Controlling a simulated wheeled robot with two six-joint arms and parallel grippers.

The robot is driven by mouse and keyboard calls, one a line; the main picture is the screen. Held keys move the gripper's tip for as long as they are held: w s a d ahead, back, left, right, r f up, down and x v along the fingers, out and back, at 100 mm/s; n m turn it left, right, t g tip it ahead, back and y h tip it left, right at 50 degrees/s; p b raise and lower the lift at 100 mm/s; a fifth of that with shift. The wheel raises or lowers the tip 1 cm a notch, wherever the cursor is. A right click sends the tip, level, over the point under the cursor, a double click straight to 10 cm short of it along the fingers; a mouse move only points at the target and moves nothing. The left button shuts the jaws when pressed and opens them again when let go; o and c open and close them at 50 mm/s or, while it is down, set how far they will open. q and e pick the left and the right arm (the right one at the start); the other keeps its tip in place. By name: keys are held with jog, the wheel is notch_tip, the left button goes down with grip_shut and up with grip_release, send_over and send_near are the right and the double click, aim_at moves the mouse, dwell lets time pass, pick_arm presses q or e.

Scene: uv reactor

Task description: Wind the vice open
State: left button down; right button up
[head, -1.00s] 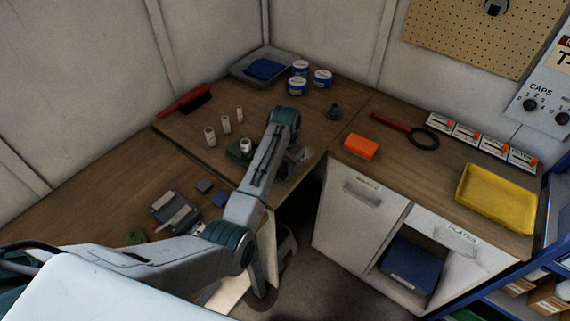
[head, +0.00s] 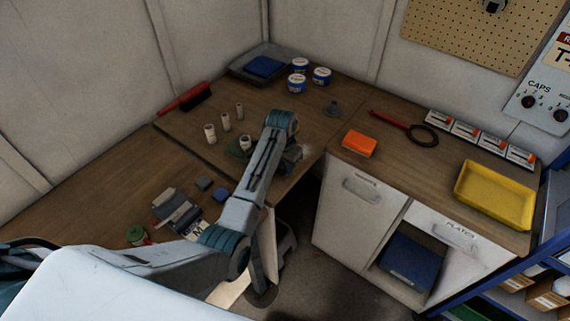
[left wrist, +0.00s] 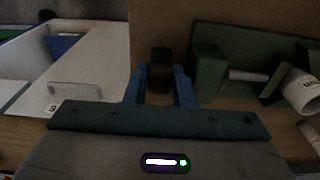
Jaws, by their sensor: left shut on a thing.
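The green vice (head: 236,153) stands on the corner bench, partly hidden behind my left arm in the head view. In the left wrist view, the vice body (left wrist: 208,75) is at the right, with a pale metal rod. A white cylinder (left wrist: 303,92) with lettering lies by its far jaw. My left gripper (left wrist: 160,92) has its blue fingers shut on a dark handle knob (left wrist: 160,62) beside the vice. In the head view, my arm covers most of the handle and the fingers. My right gripper is not in view.
White cylinders (head: 210,133) stand left of the vice. White cabinets (head: 358,215) stand below. A red-handled brush (head: 185,100) lies at the back left.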

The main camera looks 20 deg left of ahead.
pick_arm(q)
jog(key=t, duration=0.2)
jog(key=s+t+h, duration=0.1)
jog(key=shift+a+f+t+h, duration=0.2)
jog(key=shift+t+h, duration=0.1)
jog(key=shift+t, duration=0.1)
jog(key=t+b, duration=0.2)
jog(key=shift+s+f+t+h, duration=0.2)
jog(key=shift+f+t+h, duration=0.1)
jog(key=shift+h, duration=0.1)
jog(key=t+b, duration=0.2)
jog(key=b, duration=0.1)
jog(key=t+h+b, duration=0.1)
jog(key=b, duration=0.1)
jog(key=shift+s+a+f+t, duration=0.15)
jog(key=shift+s+f+t, duration=0.05)
jog(key=shift+f+t, duration=0.1)
jog(key=shift+s+r+t+h+b, duration=0.1)
jog(key=shift+t+h+b, duration=0.4)
jog(key=shift+b, duration=0.6)
jog(key=c, duration=1.5)
grip_release()
jog(key=shift+r, duration=0.1)
